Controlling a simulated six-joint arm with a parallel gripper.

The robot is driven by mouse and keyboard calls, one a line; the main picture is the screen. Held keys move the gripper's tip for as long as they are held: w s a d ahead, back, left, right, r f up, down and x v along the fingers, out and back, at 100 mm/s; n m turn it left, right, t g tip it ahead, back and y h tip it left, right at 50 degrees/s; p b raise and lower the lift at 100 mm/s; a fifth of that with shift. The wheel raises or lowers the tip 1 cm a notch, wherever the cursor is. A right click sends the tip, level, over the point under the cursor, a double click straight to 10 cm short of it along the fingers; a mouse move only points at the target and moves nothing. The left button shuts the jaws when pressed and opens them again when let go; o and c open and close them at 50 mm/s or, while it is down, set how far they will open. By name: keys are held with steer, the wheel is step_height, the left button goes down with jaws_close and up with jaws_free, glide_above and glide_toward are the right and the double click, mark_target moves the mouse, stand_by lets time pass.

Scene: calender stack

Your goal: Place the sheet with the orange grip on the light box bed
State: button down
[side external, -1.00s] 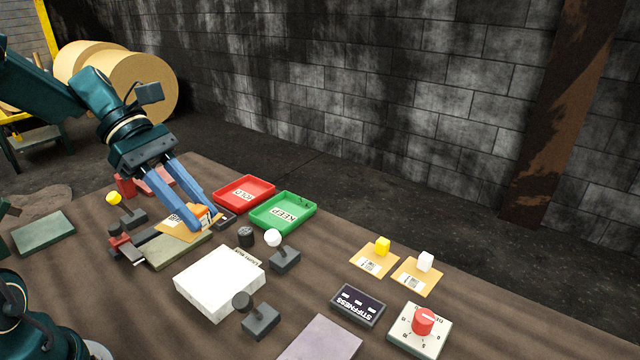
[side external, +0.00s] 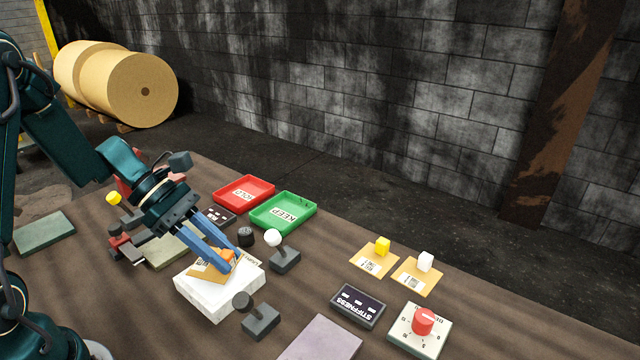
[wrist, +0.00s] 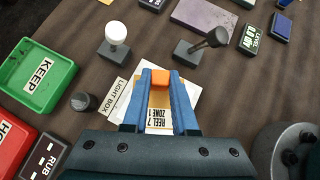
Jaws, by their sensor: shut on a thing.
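My gripper (side external: 231,259) is shut on the orange grip (wrist: 161,77) of a tan sheet (side external: 206,273). The sheet's label in the wrist view reads REEL 7 ZONE 1, and my fingers hide its sides. The sheet is above the white light box (side external: 218,306), over the back part of its bed. It looks slightly tilted in the side view. I cannot tell whether it touches the bed. The light box also shows in the wrist view (wrist: 191,91) around the fingers, beside its LIGHT BOX label (wrist: 114,96).
A white-knobbed lever (side external: 283,255) and a dark-knobbed lever (side external: 260,318) stand close to the light box. Green KEEP (side external: 309,213) and red (side external: 268,187) trays lie behind. Two sheets with yellow (side external: 382,247) and white (side external: 425,261) grips lie at right.

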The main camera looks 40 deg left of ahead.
steer(key=shift+f, duration=1.05)
steer(key=c, duration=0.7)
jaws_free()
steer(key=shift+f, duration=0.1)
steer(key=shift+a+r, duration=0.15)
steer(key=shift+r, duration=0.15)
steer(key=v, duration=1)
steer(key=s+d+r+m+t+y, duration=0.1)
steer(key=s+d+m+y, duration=0.3)
steer(key=m, duration=0.7)
steer(key=s+d+r+m+t+y, duration=0.1)
steer(key=s+d+r+m+y, duration=0.2)
steer(key=d+m, duration=0.3)
steer(key=s+m+y, duration=0.1)
steer(key=m, duration=0.4)
steer(key=shift+d+r+m, duration=0.25)
steer(key=shift+r+m, duration=0.15)
